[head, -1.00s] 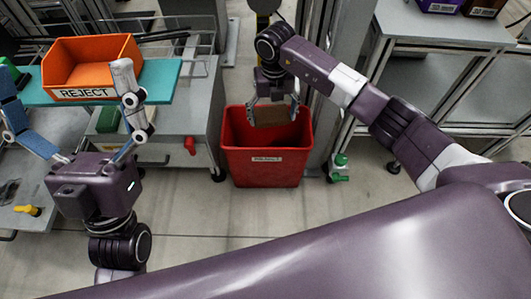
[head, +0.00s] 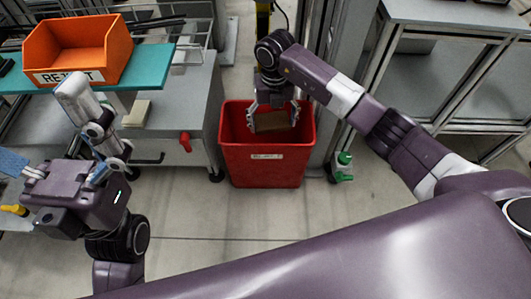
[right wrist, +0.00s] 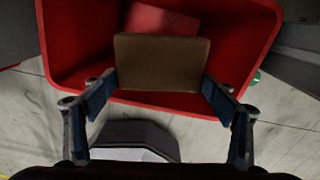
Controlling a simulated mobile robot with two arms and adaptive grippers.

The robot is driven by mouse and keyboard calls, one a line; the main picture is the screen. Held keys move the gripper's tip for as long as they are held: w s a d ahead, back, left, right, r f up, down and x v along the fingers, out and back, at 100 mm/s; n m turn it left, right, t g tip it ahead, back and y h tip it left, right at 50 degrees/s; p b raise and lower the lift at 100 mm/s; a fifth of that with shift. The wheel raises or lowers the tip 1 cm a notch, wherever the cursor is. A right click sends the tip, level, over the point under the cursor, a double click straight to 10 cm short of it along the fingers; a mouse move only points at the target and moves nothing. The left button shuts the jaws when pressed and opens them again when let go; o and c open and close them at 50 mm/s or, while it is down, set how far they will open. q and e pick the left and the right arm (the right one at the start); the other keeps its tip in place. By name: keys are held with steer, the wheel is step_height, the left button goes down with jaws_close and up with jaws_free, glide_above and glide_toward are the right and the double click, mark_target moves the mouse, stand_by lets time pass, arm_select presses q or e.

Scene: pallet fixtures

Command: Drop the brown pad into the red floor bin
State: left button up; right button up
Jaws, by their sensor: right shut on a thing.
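The brown pad (head: 271,121) is held between the fingertips of my right gripper (head: 272,110), which is shut on it. In the head view the pad hangs at the mouth of the red floor bin (head: 264,168), inside its rim outline. In the right wrist view the pad (right wrist: 160,62) is between the blue-padded fingers, with the bin wall (right wrist: 62,45) around and behind it. How deep the pad sits is hard to tell. My left gripper (head: 48,128) is spread open and empty at the left, below the orange bin.
An orange bin marked REJECT (head: 88,48) stands on a teal board (head: 150,68) at upper left. A grey cart (head: 178,118) with a pale block (head: 137,113) is left of the red bin. A metal frame stands right of it. Something red (right wrist: 160,18) lies inside the bin.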

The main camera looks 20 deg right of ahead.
steer(key=o, duration=1.2)
step_height(320, 180, up, 12)
steer(key=shift+r, duration=0.1)
